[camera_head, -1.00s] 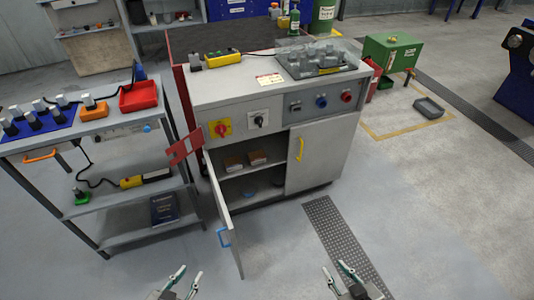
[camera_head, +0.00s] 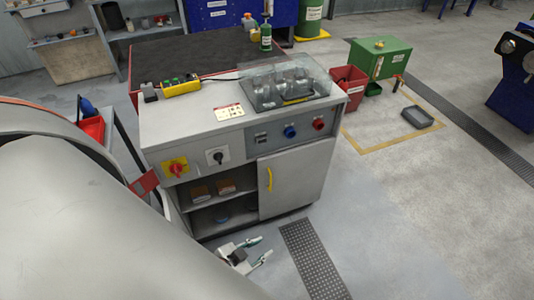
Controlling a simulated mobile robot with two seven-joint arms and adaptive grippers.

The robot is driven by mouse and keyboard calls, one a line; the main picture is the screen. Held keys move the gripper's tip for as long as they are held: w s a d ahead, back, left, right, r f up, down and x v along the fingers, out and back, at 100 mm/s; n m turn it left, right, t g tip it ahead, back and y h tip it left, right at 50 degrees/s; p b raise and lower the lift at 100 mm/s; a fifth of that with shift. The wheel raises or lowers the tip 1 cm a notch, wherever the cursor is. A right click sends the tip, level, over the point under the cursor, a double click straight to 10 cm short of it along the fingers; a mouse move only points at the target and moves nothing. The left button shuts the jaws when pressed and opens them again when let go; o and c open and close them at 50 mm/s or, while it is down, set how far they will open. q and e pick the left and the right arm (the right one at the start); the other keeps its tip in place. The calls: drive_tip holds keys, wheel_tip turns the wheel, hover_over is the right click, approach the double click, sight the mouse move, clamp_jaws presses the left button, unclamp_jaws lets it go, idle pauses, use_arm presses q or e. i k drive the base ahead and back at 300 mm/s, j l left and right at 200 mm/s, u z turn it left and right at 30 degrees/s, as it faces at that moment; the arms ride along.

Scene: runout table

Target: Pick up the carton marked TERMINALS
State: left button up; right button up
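Two small brown cartons, a left one (camera_head: 200,194) and a right one (camera_head: 226,187), sit on the upper shelf inside the open left half of the grey cabinet (camera_head: 280,135). Their markings are too small to read, so I cannot tell which says TERMINALS. My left gripper (camera_head: 266,246) is open and empty, its fingers apart. It shows in front of the cabinet, below and right of the cartons, by the floor grating in the picture. My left arm fills the left side of the view. My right gripper is not in view.
The right cabinet door (camera_head: 290,178) with a yellow handle is shut. The open left door is hidden behind my arm. Dark round items (camera_head: 221,216) lie on the lower shelf. My arm covers most of the left cart. The floor right of the cabinet (camera_head: 400,220) is clear.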

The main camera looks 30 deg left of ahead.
sight(225, 186)
drive_tip(key=i+l+z, duration=0.1)
drive_tip(key=i+z, duration=0.35)
drive_tip(key=i, duration=0.85)
drive_tip(key=i+u, duration=0.2)
drive_tip(key=u, duration=0.3)
drive_tip(key=i+u, duration=0.15)
drive_tip(key=u, duration=0.3)
drive_tip(key=i+l+u, duration=0.2)
drive_tip(key=u, duration=0.3)
drive_tip(key=i+l+u, duration=0.1)
drive_tip(key=u, duration=0.9)
drive_tip(key=i+l, duration=0.05)
drive_tip(key=i, duration=0.05)
